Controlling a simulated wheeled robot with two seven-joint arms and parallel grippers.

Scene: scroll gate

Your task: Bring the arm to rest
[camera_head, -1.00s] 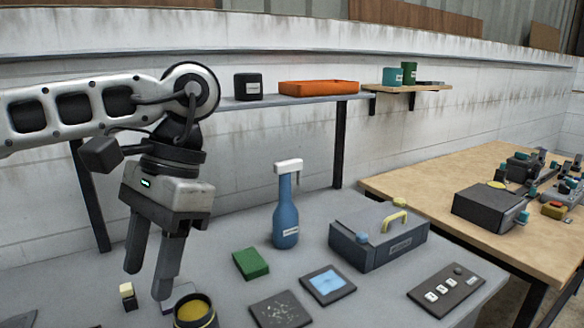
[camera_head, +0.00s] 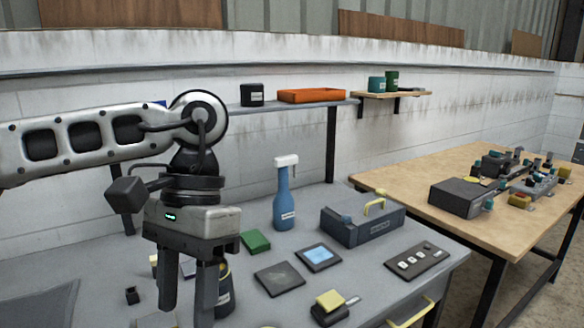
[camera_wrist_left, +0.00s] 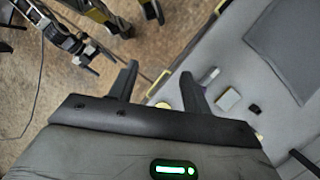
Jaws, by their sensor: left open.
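My left gripper (camera_head: 188,292) hangs fingers-down over the left part of the grey bench (camera_head: 90,262) in the head view. Its two fingers are apart with nothing between them. In the left wrist view the open fingers (camera_wrist_left: 160,88) point out over the bench's front edge and the floor. A dark container (camera_head: 224,290) stands partly hidden behind the fingers.
A wooden table (camera_head: 500,227) stands at right. A shelf holds an orange tray (camera_head: 311,95).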

